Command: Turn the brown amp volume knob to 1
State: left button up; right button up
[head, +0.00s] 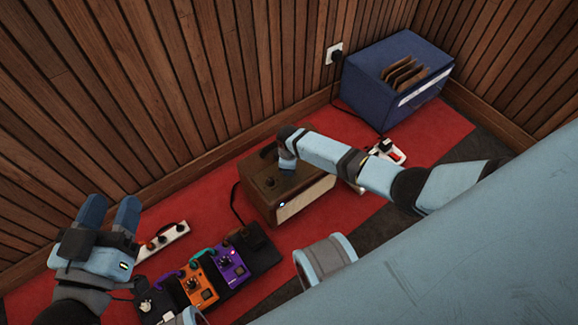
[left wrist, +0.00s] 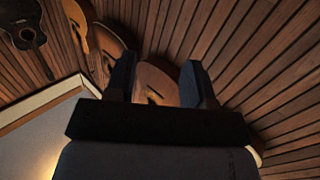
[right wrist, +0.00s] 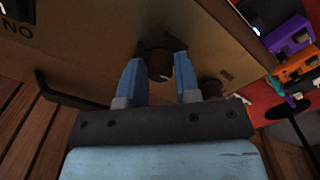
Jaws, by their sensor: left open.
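The brown amp (head: 308,200) stands on the red carpet, with a dark knob (head: 270,183) showing on its top. My right gripper (head: 287,165) is over the amp's top and partly hides it. In the right wrist view, a dark brown knob (right wrist: 159,66) sits between the two blue fingertips, which appear to lie against both its sides. A second knob (right wrist: 210,88) is just right of the fingers. I cannot read a scale or tell which knob is the volume. My left gripper (head: 108,213) is open and empty, away from the amp.
A pedalboard with an orange pedal (head: 198,286) and a purple pedal (head: 231,264) lies left of the amp. A white power strip (head: 165,240) is near my left gripper. A blue box (head: 385,85) with flat items on top stands at the back right. A slatted wall (head: 200,70) is behind.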

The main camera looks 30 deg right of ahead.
pick_arm(q)
jog(key=shift+r+p, duration=0.25)
jog(key=shift+p, duration=0.05)
pick_arm(e)
jog(key=shift+r, duration=0.1)
jog(key=shift+m, duration=0.4)
jog(key=shift+r+m+p, duration=0.1)
jog(key=shift+m+p, duration=0.9)
jog(key=shift+p, duration=0.25)
jog(key=shift+m+p, duration=0.55)
jog(key=shift+m, duration=0.25)
pick_arm(q)
jog(key=shift+s+d+r+n+t+p, duration=0.1)
jog(key=shift+s+r+n+t+p, duration=0.2)
jog(key=shift+r, duration=0.4)
jog(key=shift+s+d+r+n+t+p, duration=0.15)
jog(key=shift+r+n+p, duration=0.1)
jog(key=shift+r+n, duration=0.3)
jog(key=shift+s+a+r+n+t+p, duration=0.1)
jog(key=shift+s+r+n+p, duration=0.15)
jog(key=shift+r, duration=0.55)
pick_arm(e)
jog(key=shift+m, duration=1.7)
pick_arm(q)
jog(key=shift+r, duration=0.1)
pick_arm(e)
jog(key=shift+f, duration=0.2)
jog(key=o, duration=0.9)
